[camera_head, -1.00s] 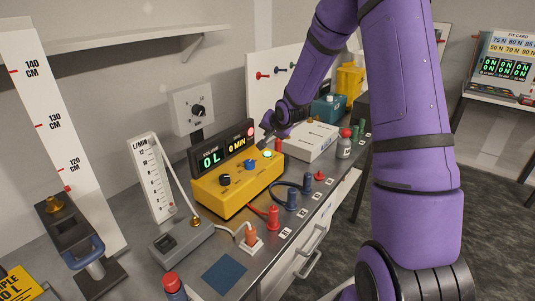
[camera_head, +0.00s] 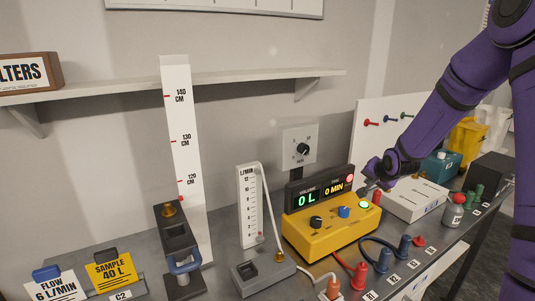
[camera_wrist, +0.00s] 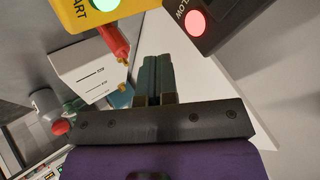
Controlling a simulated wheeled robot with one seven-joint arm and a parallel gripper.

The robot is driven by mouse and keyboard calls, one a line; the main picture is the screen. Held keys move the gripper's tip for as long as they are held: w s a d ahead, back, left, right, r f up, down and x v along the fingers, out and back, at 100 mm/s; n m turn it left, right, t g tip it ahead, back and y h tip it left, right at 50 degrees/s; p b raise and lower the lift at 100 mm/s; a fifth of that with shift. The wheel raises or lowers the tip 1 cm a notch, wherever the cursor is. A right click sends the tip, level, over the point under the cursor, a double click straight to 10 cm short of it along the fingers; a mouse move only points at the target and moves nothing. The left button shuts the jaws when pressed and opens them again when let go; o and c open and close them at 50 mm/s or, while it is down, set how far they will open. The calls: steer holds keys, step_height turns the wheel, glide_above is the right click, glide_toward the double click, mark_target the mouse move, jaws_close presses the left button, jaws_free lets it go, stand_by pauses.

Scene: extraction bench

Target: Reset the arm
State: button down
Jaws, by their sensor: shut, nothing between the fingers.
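My purple arm (camera_head: 455,95) reaches in from the right in the head view. My gripper (camera_head: 366,189) is just right of the yellow control box (camera_head: 325,232), near its lit green button and the black display (camera_head: 318,193) reading 0 L and 0 MIN. In the wrist view my gripper (camera_wrist: 156,62) has its two dark fingers together with nothing between them. The yellow box (camera_wrist: 120,12) with its green light is at the upper left there, and the black display (camera_wrist: 215,20) with a red light is at the upper right.
A white box (camera_head: 415,198) stands right of the yellow box, with a grey red-capped bottle (camera_head: 454,212) beside it. A flow gauge (camera_head: 249,205) and a tall height scale (camera_head: 187,150) stand to the left. Red and blue plugs with cables (camera_head: 372,262) line the bench front.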

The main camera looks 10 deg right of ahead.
steer(key=s+a+r+n+g+h, duration=0.15)
steer(key=s+a+r, duration=0.25)
steer(key=s+r, duration=0.45)
steer(key=s+a+r+n, duration=0.3)
steer(key=s+a+r, duration=0.1)
steer(key=s+r, duration=0.45)
steer(key=s+a+r+n+g+y, duration=0.1)
steer(key=s+a+r+n, duration=0.1)
steer(key=s, duration=0.9)
steer(key=s+a+r+n+g+y, duration=0.1)
steer(key=s+a+r+n, duration=0.1)
steer(key=s, duration=1)
steer(key=shift+a+r+n, duration=0.35)
steer(key=shift+a+r, duration=0.1)
steer(key=shift+a, duration=0.1)
